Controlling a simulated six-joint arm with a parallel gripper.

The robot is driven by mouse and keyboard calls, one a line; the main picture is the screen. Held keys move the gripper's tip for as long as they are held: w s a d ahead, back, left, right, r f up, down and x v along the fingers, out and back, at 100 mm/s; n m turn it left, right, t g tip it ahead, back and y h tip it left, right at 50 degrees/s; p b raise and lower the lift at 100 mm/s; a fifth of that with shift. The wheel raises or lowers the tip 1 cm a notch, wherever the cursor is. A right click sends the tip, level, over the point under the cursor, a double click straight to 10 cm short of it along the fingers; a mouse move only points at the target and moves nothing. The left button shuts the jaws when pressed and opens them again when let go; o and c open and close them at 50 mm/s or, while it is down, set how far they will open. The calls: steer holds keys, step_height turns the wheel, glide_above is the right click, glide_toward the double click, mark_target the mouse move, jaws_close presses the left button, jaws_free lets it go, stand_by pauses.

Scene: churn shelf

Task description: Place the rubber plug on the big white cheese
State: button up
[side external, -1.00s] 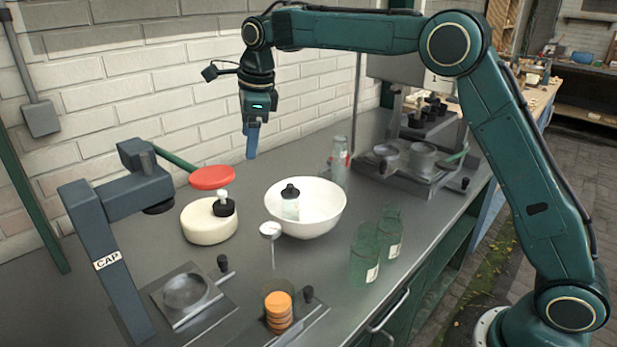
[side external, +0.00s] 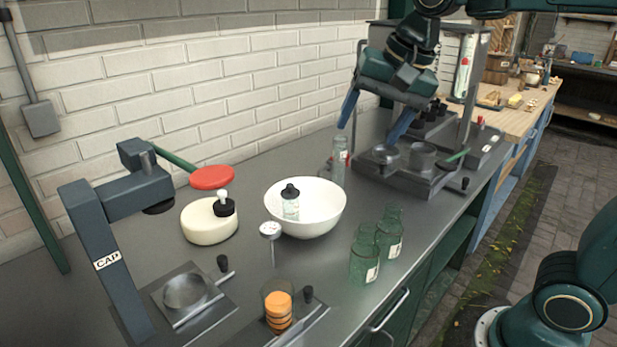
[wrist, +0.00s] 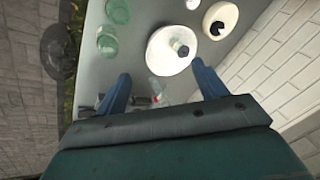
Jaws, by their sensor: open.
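The big white cheese (side external: 209,222) is a thick cream disc at the left of the counter; it also shows in the wrist view (wrist: 228,14). A black ring-shaped piece with a white knob (side external: 224,206) sits on its top. The wrist view shows both fingers apart (wrist: 161,70).
A white bowl (side external: 325,218) holding a black-capped bottle (side external: 290,203) stands between gripper and cheese. Green glasses (side external: 364,262) stand near the front edge. A grey CAP press (side external: 95,235) and a red disc (side external: 212,177) are by the cheese. A metal fixture (side external: 410,175) stands right.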

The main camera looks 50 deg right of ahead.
steer(key=s+f+n, duration=0.2)
steer(key=s+n, duration=0.1)
steer(key=s, duration=0.2)
steer(key=s+d+f+n, duration=0.1)
steer(key=s+f+n, duration=0.2)
steer(key=s, duration=0.2)
steer(key=s+d+f+n+t, duration=0.1)
steer(key=s+f+n, duration=0.1)
steer(key=s, duration=0.3)
steer(key=shift+s+f+n, duration=0.2)
steer(key=shift+s+n, duration=0.15)
steer(key=shift+n, duration=0.45)
